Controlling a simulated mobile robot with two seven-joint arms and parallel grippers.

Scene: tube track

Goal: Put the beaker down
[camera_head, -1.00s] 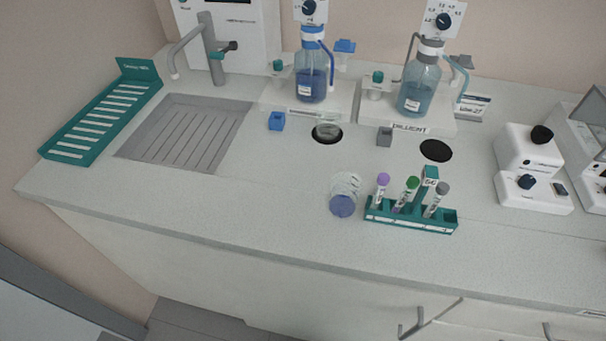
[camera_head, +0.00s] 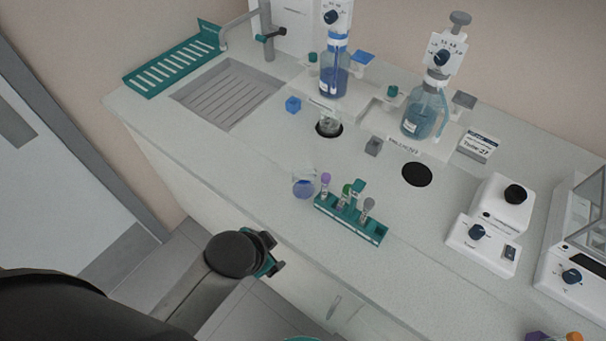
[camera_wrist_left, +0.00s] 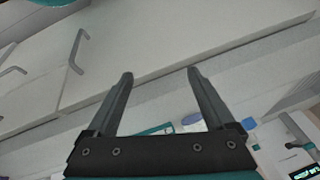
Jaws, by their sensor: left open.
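A clear glass beaker (camera_head: 328,127) stands on a dark round pad under the blue-liquid dispenser bottle (camera_head: 334,76). A second clear round vessel with blue in it (camera_head: 304,188) is on the bench beside the teal tube rack (camera_head: 350,220); its exact shape is hard to tell. My left gripper (camera_head: 268,258) is in front of the bench's front edge, apart from both vessels. In the left wrist view its two fingers (camera_wrist_left: 160,76) are spread with nothing between them. My right gripper is not in view.
The sink drainboard (camera_head: 228,95) and slotted teal rack (camera_head: 175,62) are at the back left. A second dispenser bottle (camera_head: 424,112) stands behind an empty black pad (camera_head: 417,174). White instruments (camera_head: 492,222) stand to the right.

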